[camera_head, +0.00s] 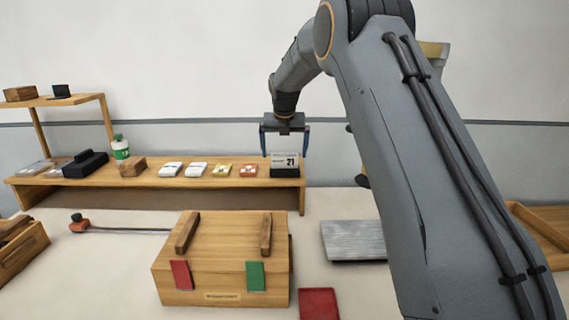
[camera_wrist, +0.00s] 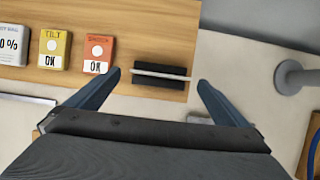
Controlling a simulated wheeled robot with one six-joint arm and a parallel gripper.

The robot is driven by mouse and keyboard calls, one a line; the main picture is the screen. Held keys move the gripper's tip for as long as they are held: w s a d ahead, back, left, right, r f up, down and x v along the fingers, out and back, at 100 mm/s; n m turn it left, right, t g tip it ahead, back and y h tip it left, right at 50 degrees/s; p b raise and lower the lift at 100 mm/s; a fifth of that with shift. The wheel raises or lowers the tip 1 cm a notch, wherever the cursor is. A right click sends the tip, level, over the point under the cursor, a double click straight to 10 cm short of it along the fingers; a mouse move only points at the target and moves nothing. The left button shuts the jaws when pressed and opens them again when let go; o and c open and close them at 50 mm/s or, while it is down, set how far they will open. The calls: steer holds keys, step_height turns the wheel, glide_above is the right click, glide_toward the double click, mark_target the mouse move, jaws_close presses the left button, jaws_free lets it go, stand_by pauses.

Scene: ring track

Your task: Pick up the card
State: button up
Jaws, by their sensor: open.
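A white card (camera_head: 284,160) marked "21" stands upright in a dark holder (camera_head: 285,173) at the right end of the wooden shelf. In the wrist view the card (camera_wrist: 160,72) shows from above as a thin pale strip across the black holder (camera_wrist: 149,82). My gripper (camera_head: 284,152) is open above it and points down. In the wrist view my gripper (camera_wrist: 159,80) has one fingertip to each side of the card's ends, apart from it, with nothing held.
Along the shelf (camera_head: 230,183) stand an orange tag (camera_head: 249,170), a yellow tag (camera_head: 221,170), white packs (camera_head: 195,169) and a bottle (camera_head: 121,148). A wooden crate (camera_head: 205,285) is in front. A grey pillar-like fixture (camera_wrist: 292,78) shows at the right in the wrist view.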

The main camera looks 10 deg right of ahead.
mark_target(285, 157)
steer(key=shift+p+x, duration=0.85)
steer(key=shift+x, duration=1.4)
steer(key=c, duration=1.1)
